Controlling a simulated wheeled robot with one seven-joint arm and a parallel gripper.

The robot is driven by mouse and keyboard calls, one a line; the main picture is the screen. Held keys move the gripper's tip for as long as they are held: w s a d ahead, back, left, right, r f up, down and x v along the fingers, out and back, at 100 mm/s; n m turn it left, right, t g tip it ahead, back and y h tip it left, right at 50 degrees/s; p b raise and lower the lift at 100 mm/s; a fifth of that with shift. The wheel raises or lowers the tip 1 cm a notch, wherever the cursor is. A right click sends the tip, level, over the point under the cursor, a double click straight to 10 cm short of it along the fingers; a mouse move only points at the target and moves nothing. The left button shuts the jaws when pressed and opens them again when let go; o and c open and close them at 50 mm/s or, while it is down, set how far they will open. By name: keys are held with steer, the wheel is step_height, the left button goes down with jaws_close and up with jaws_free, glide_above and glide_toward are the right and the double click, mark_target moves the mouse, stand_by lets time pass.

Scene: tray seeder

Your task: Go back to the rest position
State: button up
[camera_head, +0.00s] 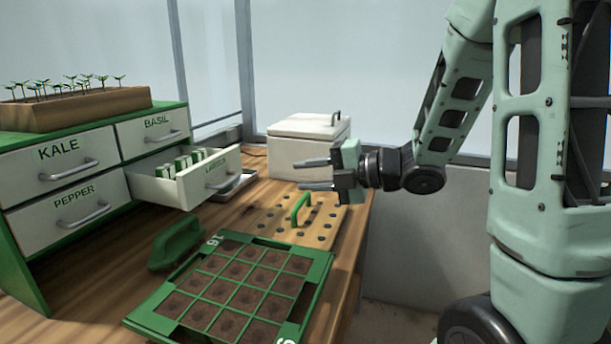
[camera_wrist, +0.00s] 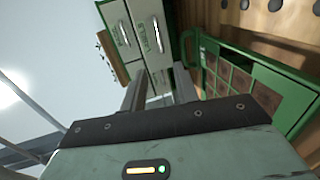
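My gripper (camera_head: 316,174) is in the air right of the open drawer and above the pegboard, pointing left. Its two fingers are apart with nothing between them. In the wrist view the fingers (camera_wrist: 160,90) also stand apart and empty, with the seed cabinet beyond them. A green-framed seed tray (camera_head: 318,268) with soil-filled cells lies on the bench, below and left of my gripper. The lower right drawer (camera_head: 160,188) of the cabinet is pulled out and holds several packets; its label is partly unreadable.
The kale (camera_head: 60,160), basil (camera_head: 153,132) and pepper (camera_head: 75,205) drawers are shut. A wooden planter of seedlings (camera_head: 85,104) stands on top. A holed wooden board (camera_head: 270,212) and a white lidded box (camera_head: 300,150) stand behind.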

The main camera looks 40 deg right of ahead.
steer(key=a+f+m+g+h+p, duration=0.35)
steer(key=a+m+h, duration=0.25)
steer(key=a+m, duration=0.5)
steer(key=s+a+m+g+h+p, duration=0.1)
steer(key=s+a+m+g, duration=0.2)
steer(key=s, duration=0.8)
steer(key=s+a+m+g+h+p, duration=0.1)
steer(key=s+a+m+g+p, duration=0.1)
steer(key=s+a+g, duration=0.4)
steer(key=s+a+m, duration=0.1)
steer(key=s+a, duration=0.1)
steer(key=s, duration=0.3)
steer(key=shift+f, duration=0.2)
